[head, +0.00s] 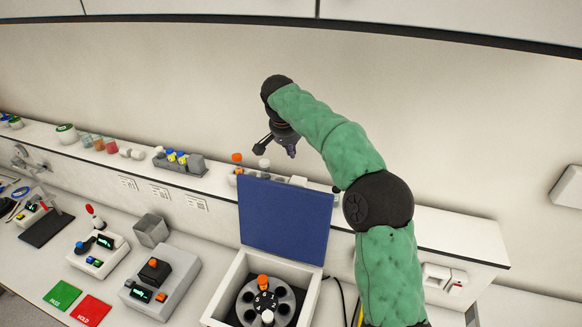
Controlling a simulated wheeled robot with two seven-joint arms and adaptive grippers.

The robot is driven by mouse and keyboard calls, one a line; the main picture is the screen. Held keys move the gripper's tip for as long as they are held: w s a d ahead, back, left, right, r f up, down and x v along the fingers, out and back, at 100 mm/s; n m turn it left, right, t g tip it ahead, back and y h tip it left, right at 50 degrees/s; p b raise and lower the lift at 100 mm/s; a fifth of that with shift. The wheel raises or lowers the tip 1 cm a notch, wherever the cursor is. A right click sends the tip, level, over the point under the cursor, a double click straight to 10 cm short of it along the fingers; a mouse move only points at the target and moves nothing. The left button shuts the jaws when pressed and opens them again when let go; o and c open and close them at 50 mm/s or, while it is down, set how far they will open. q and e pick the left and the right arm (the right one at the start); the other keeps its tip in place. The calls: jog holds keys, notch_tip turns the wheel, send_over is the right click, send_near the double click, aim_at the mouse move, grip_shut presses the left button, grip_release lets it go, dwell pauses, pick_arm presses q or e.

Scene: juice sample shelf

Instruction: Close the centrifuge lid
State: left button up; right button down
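The centrifuge (226,301) is a white box at the bottom middle of the head view. Its blue lid (285,217) stands open, upright along the box's back edge. Inside is a grey rotor with a black numbered hub (262,301), an orange-capped tube (262,281) and a white-capped tube (267,317). My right gripper (277,148) hangs in the air above the lid in the picture, apart from it. Its fingers look spread, with nothing seen between them. My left gripper is out of view.
A wall shelf behind the bench holds a tube rack (180,163), jars and capped tubes. Left of the centrifuge are a grey device (160,282), a metal bin (151,230), a red mat (91,310) and a green mat (62,295). Cables lie right of the centrifuge.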

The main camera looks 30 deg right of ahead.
jog(key=p+x, duration=0.1)
jog(key=x, duration=0.8)
jog(key=shift+d+f, duration=0.1)
jog(key=shift+f, duration=0.2)
jog(key=s+a, duration=0.2)
jog(key=shift+a+r, duration=0.1)
jog(key=shift+a, duration=0.15)
jog(key=shift+s+a, duration=0.3)
jog(key=shift+a, duration=0.05)
jog(key=shift+a, duration=0.1)
